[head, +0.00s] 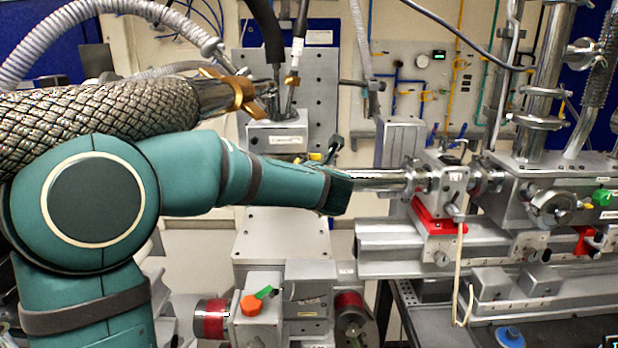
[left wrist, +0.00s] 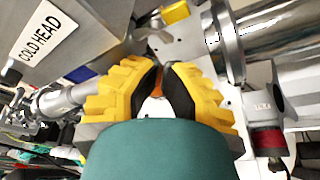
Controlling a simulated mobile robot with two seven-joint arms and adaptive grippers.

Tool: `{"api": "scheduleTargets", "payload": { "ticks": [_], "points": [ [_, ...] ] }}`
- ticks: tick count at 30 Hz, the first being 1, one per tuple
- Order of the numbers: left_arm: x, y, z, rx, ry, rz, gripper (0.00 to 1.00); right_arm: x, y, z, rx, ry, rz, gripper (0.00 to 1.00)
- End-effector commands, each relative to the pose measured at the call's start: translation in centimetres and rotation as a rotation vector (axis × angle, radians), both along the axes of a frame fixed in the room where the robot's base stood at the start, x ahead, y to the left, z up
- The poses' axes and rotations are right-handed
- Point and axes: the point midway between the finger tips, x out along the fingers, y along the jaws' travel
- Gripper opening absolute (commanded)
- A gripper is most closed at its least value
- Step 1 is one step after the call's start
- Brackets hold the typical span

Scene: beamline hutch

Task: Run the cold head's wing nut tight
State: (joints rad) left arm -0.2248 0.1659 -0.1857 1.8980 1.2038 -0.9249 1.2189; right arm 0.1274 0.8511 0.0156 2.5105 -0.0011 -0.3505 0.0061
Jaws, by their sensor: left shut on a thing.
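My left gripper (left wrist: 165,74), with yellow ribbed fingers and dark pads, is closed in the left wrist view around a small orange-brown piece. This is probably the wing nut (left wrist: 157,88), mostly hidden between the pads; its wings and thread cannot be made out. Beside it, at upper left, is a grey metal body with a white "COLD HEAD" label (left wrist: 47,33). In the head view my left arm reaches in from the left to the middle, and its wrist hides the fingers and the nut. My right gripper shows in neither view.
In the head view a steel beam pipe (head: 378,180) runs right of my wrist into a clamp block on a red mount (head: 432,218). A braided hose (head: 110,110) lies close above my arm. A red-orange knob (head: 251,305) sits below.

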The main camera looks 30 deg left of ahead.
Motion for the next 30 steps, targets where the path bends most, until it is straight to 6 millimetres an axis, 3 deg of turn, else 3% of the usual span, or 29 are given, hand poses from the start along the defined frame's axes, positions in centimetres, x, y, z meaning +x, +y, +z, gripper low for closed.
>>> {"api": "scheduleTargets", "payload": {
  "ticks": [9, 30],
  "points": [
    [1.4, 1.4, -0.5, 0.001, 0.000, 0.001, 0.00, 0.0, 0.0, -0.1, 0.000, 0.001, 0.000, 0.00],
    [1.8, 0.6, 0.2, -0.134, -0.084, 0.000, 0.00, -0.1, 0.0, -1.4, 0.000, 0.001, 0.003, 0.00]
  ]
}}
